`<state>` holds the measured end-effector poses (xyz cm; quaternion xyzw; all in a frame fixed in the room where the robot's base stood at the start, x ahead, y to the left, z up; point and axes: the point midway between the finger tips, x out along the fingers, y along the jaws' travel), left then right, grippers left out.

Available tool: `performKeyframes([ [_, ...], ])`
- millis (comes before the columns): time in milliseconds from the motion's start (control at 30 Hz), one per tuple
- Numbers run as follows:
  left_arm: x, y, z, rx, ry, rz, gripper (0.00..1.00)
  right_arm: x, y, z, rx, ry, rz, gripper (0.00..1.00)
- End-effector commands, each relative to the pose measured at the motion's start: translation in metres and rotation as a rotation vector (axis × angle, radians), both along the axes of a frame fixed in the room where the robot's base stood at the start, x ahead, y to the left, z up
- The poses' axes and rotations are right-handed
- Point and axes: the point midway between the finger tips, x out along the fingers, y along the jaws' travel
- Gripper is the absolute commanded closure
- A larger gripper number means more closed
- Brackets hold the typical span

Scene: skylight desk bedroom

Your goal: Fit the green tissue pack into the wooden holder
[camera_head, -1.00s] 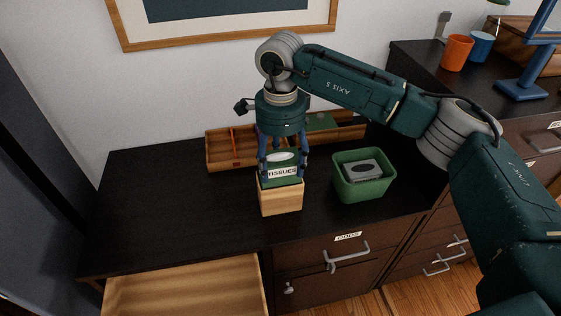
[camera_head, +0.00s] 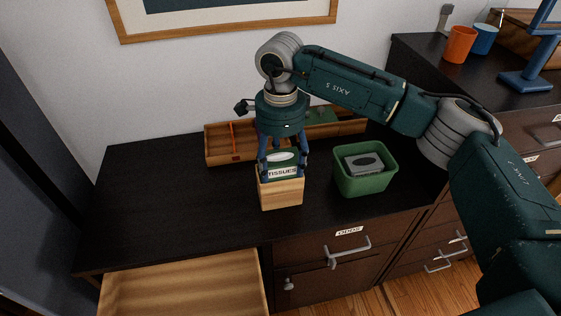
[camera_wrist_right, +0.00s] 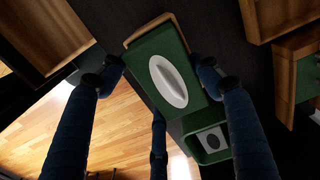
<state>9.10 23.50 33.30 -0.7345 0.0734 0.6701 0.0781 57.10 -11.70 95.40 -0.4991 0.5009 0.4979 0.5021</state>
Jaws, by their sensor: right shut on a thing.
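The green tissue pack (camera_head: 283,169) with a white TISSUES label sits partly down inside the light wooden holder (camera_head: 281,193). Its upper part shows above the holder's rim. The holder stands upright on the dark desk. My right gripper (camera_head: 283,160) comes from above, its blue fingers shut on the pack. In the right wrist view, the fingers lie on either side of the pack's green top (camera_wrist_right: 165,75) with its white oval opening, and a strip of the holder's rim (camera_wrist_right: 148,30) shows beyond it. How deep the pack sits is hidden by the holder's walls. My left gripper is not in view.
A green bin (camera_head: 363,183) with a grey box in it stands right of the holder. A long wooden organizer (camera_head: 222,157) lies behind. A wooden drawer (camera_head: 185,285) is open at the front left. The desk's left part is clear.

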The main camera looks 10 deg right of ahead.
Motion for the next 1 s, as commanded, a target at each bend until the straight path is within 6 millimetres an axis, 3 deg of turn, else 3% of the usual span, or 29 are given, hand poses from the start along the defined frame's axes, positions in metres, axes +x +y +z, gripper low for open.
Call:
performKeyframes([
  [500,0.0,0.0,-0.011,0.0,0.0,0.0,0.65,0.0,0.0,-0.014,0.0,0.0,0.0,0.65],
  [533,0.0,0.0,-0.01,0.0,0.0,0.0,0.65,0.0,0.0,-0.013,0.0,-0.001,0.0,0.33],
  [633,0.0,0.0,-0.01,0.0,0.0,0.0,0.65,0.0,0.0,-0.013,0.0,0.0,0.0,0.15],
  [1000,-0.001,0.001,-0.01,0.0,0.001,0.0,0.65,0.001,0.0,-0.008,0.0,-0.002,0.0,0.15],
])
